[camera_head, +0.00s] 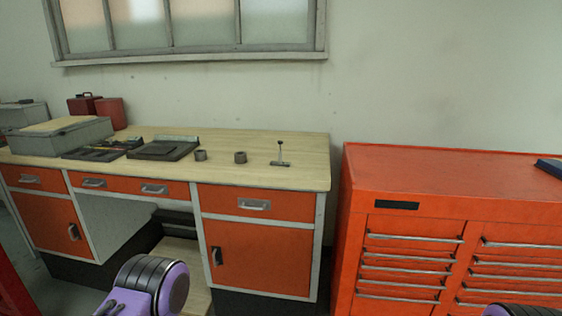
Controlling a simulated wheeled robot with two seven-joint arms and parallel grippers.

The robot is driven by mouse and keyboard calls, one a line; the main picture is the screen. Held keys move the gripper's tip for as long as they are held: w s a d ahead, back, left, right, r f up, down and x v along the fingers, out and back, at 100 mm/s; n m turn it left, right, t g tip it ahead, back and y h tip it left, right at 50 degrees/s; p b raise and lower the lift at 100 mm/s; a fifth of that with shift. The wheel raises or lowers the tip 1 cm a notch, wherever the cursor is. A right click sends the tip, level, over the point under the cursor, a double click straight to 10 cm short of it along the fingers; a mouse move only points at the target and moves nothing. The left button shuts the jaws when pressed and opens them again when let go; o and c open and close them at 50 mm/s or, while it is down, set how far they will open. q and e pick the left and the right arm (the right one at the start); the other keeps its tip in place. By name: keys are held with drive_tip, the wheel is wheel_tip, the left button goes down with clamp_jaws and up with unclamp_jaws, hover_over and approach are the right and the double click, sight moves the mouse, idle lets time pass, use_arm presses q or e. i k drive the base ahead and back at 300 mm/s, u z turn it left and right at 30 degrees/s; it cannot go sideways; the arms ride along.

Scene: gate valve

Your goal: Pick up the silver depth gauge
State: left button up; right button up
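A small silver T-shaped tool that looks like the depth gauge (280,158) stands upright on the workbench (305,178), near the right end of its top. It has a flat base, a thin stem and a dark tip. Purple and black parts of my arms show at the bottom of the view, left of centre and at the right corner. Neither gripper's fingers are visible, and nothing of mine is near the gauge.
Two small grey rings (240,157) sit left of the gauge. Further left are a dark flat case (163,150), a tool tray (100,151), a grey box (62,140) and a red canister (111,112). An orange tool cabinet (440,178) stands right of the bench, across a narrow gap.

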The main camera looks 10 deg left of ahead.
sight(279, 163)
drive_tip(key=u, duration=2)
drive_tip(key=i, duration=1.95)
drive_tip(key=z, duration=3)
